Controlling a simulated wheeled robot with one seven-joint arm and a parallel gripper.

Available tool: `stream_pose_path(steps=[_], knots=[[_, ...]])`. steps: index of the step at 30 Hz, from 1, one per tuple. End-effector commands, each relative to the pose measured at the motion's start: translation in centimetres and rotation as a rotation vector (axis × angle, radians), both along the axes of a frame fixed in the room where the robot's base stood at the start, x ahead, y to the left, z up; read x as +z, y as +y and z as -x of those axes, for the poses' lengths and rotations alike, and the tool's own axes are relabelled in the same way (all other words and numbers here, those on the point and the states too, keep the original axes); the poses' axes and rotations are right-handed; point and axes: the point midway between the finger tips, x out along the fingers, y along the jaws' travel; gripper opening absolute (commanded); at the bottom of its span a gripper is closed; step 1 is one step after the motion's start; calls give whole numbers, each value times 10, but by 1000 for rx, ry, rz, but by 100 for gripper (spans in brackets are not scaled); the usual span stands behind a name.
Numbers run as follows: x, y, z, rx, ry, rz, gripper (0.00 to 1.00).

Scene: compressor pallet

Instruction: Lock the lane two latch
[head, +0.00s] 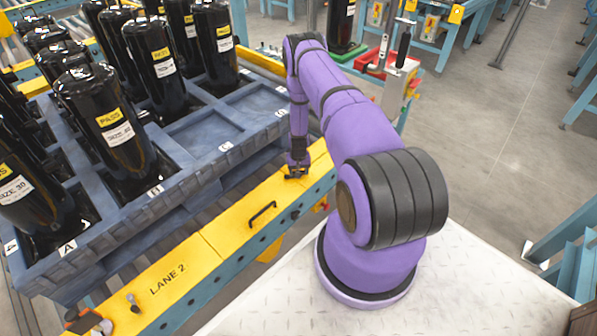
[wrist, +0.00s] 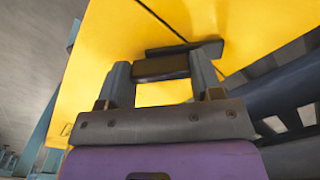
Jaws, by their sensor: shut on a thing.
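The yellow LANE 2 rail (head: 190,262) runs diagonally beside the blue pallet. My gripper (head: 296,172) is low over the far part of this rail, past a black pull handle (head: 262,213). In the wrist view my gripper (wrist: 161,70) has its two fingers on either side of a dark block-like latch grip (wrist: 160,67) and is shut on it. A dark flat bar (wrist: 205,48) lies just beyond the grip against the yellow surface. In the head view the latch is mostly hidden by my gripper, so its exact angle cannot be told.
The blue pallet (head: 190,178) holds several black compressors with PASS labels, and some bays near my arm are empty. A metal-stemmed knob (head: 133,300) stands at the rail's near end. Open floor lies right.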

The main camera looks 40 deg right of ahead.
Motion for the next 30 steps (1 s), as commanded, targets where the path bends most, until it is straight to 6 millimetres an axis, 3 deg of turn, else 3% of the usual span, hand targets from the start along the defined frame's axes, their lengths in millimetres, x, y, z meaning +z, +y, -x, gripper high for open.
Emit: stream_pose_path(steps=[15, 30], knots=[[0, 0, 1, 462, 0, 0, 36], [0, 0, 1, 680, 0, 0, 36]])
